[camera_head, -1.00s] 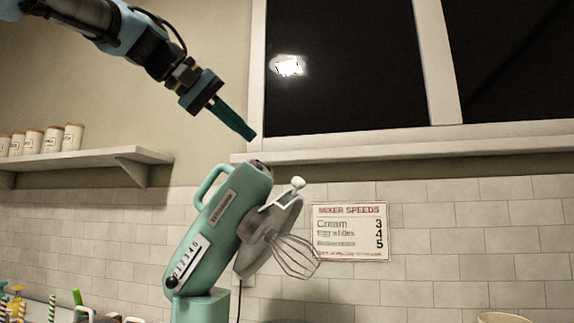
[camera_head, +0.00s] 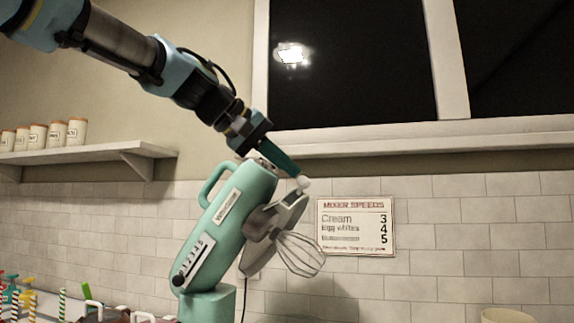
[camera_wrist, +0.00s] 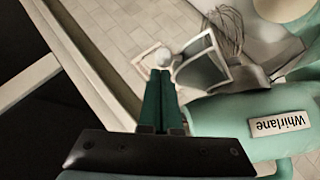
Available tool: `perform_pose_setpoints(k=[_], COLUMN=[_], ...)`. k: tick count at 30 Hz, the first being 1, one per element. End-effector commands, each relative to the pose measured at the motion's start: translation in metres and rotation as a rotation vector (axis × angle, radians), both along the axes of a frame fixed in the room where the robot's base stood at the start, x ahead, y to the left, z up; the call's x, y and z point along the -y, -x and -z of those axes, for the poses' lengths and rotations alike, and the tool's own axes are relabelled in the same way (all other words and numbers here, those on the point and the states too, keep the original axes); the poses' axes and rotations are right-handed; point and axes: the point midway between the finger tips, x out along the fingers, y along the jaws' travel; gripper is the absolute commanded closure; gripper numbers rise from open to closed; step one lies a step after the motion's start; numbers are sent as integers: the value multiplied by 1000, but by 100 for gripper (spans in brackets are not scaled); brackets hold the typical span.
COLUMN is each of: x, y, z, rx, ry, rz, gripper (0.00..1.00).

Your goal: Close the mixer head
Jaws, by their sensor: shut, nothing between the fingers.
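The mint-green mixer head (camera_head: 232,215) is tilted up, with its top end high and to the right. Its wire whisk (camera_head: 298,254) hangs out on the right below a grey attachment part. A white knob (camera_head: 304,183) shows near the top right of the head. My gripper (camera_head: 294,168) is shut and empty, at the raised top end of the head, close to the knob. In the wrist view the shut fingers (camera_wrist: 160,95) point toward the white knob (camera_wrist: 160,57), and the head with its "Whirlane" label (camera_wrist: 281,124) lies to the right. I cannot tell whether the fingers touch the head.
The window sill (camera_head: 420,135) and frame are behind the gripper. A shelf with jars (camera_head: 80,158) is on the left wall. A mixer speeds sign (camera_head: 355,226) hangs right of the whisk. Several striped tools (camera_head: 12,295) stand at lower left.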

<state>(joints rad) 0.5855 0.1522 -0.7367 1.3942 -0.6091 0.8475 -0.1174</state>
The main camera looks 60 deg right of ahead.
Motion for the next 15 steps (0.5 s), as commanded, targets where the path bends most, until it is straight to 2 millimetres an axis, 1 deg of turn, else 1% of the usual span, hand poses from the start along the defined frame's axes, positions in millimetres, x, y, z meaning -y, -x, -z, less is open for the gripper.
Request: perform_pose_setpoints(k=[5, 8, 11, 15], x=[0, 2, 4, 10], y=[2, 7, 16, 34], z=[1, 4, 9, 25], rx=[4, 20, 49, 116], ry=[-2, -8, -17, -40], rz=[1, 3, 5, 10], gripper=[100, 100, 100, 100])
